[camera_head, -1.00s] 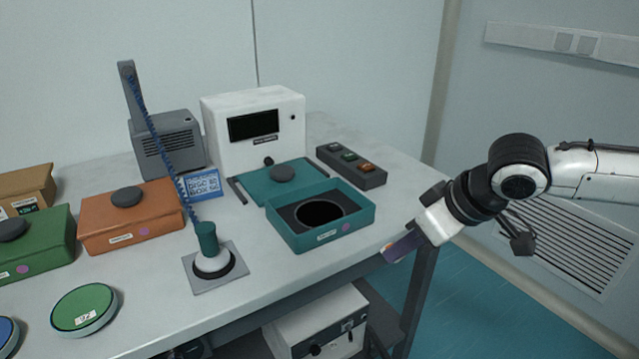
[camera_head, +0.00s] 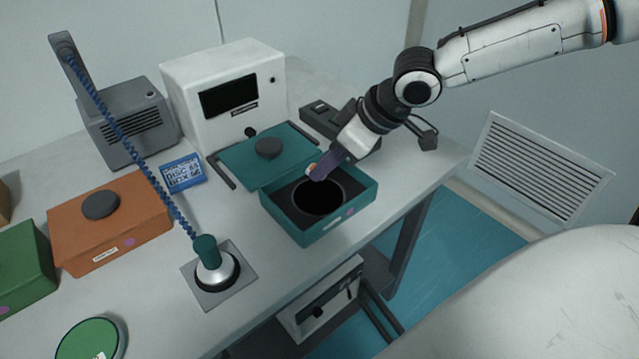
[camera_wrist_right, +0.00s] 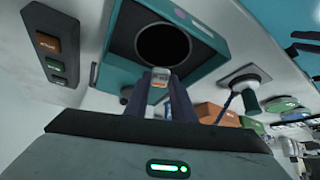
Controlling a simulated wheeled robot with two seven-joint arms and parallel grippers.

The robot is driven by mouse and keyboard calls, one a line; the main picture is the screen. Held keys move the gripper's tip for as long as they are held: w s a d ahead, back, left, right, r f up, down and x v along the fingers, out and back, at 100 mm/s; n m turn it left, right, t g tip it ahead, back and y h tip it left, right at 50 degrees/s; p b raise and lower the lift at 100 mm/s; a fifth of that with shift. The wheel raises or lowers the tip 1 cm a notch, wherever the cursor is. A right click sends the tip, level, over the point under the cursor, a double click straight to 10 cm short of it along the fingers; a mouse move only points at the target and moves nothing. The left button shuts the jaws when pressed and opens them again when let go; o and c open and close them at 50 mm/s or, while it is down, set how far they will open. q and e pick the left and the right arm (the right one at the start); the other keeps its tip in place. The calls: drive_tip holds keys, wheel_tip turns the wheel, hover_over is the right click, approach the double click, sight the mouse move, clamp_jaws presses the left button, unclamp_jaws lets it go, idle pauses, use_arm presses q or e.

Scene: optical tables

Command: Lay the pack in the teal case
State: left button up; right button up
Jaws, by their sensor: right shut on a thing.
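The teal case (camera_head: 352,210) stands open on the table, its lid with a grey knob (camera_head: 268,147) lying back behind it. Inside is a dark insert with a round black recess; the case also shows in the wrist view (camera_wrist_right: 118,50). My right gripper (camera_head: 322,165) is over the back right part of the case, tilted down toward it. It is shut on the pack (camera_head: 312,170), a small piece with white and orange, mostly hidden by the fingers. The pack also shows between the fingertips in the wrist view (camera_wrist_right: 160,77). My left gripper is not in view.
A white instrument (camera_head: 225,95) stands behind the case, and a dark button box (camera_head: 318,113) stands behind the right arm. An orange case (camera_head: 110,225) and a corded plunger on a plate (camera_head: 212,265) are to the left.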

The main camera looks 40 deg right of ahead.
wheel_tip(320, 180, down, 2)
drive_tip(key=shift+f, duration=0.1)
drive_tip(key=shift+f+b, duration=0.85)
drive_tip(key=shift+f, duration=0.9)
drive_tip(key=shift+f, duration=0.25)
drive_tip(key=o, duration=1)
drive_tip(key=shift+r, duration=0.1)
